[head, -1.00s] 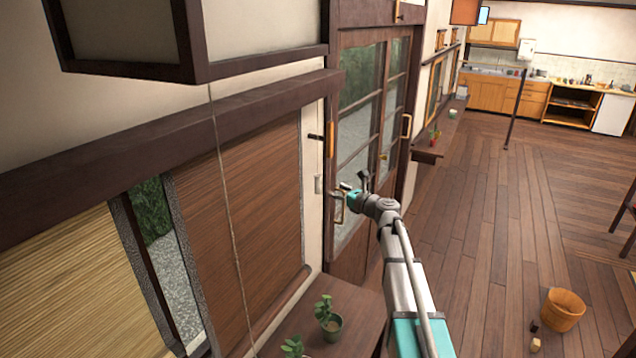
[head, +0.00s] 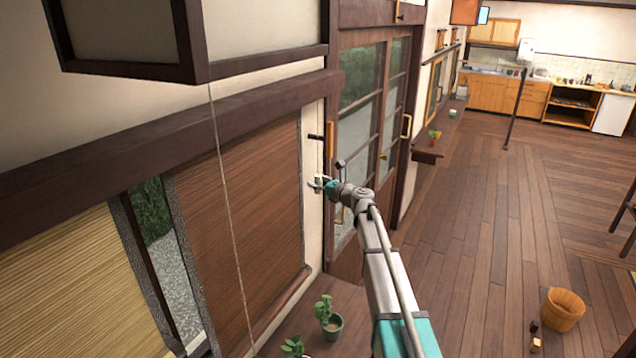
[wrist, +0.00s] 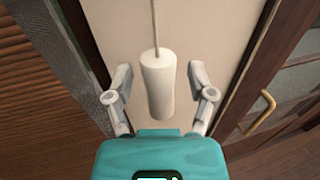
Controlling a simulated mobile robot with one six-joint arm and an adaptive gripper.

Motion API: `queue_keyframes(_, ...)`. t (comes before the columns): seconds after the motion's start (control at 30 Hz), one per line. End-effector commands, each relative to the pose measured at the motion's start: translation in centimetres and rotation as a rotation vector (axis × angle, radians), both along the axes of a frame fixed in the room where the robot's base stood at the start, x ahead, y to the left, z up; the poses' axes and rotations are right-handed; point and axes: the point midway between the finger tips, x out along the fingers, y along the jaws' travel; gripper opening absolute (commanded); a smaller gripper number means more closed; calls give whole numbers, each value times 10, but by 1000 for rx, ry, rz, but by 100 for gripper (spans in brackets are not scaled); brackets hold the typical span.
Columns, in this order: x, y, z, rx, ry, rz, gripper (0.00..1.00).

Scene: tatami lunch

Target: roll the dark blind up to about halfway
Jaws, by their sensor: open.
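A white cylindrical pull (wrist: 158,85) hangs on a thin cord (wrist: 154,20) in front of the pale wall strip between blind and door. My gripper (wrist: 158,95) is open, with one finger on each side of the pull and a visible gap to each. In the head view my gripper (head: 318,184) is at the wall strip right of the blind, and hides most of the pull.
A light blind (head: 70,285) hangs at the left. A long cord (head: 228,200) hangs in front of the dark blind. Potted plants (head: 328,320) stand on the shelf below. The glazed door (head: 362,120) with handles is close on the right. The wooden floor (head: 480,230) is mostly clear.

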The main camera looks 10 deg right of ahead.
Motion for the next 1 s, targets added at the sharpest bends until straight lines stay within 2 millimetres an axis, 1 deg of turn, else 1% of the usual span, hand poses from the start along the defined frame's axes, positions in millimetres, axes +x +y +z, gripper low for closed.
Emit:
queue_keyframes(0.07,0,0,0,0,0,0,70)
queue_keyframes(0.1,0,0,0,0,0,0,63)
queue_keyframes(0.17,0,0,0,0,0,0,52)
queue_keyframes(0.2,0,0,0,0,0,0,44)
queue_keyframes(0.27,0,0,0,0,0,0,33)
queue_keyframes(0.3,0,0,0,0,0,0,26)
queue_keyframes(0.43,0,0,0,0,0,0,2)
queue_keyframes(0.47,0,0,0,0,0,0,0)
queue_keyframes(0.77,0,-1,-1,0,0,-1,0)
queue_keyframes(1.0,0,0,-13,0,0,0,0)
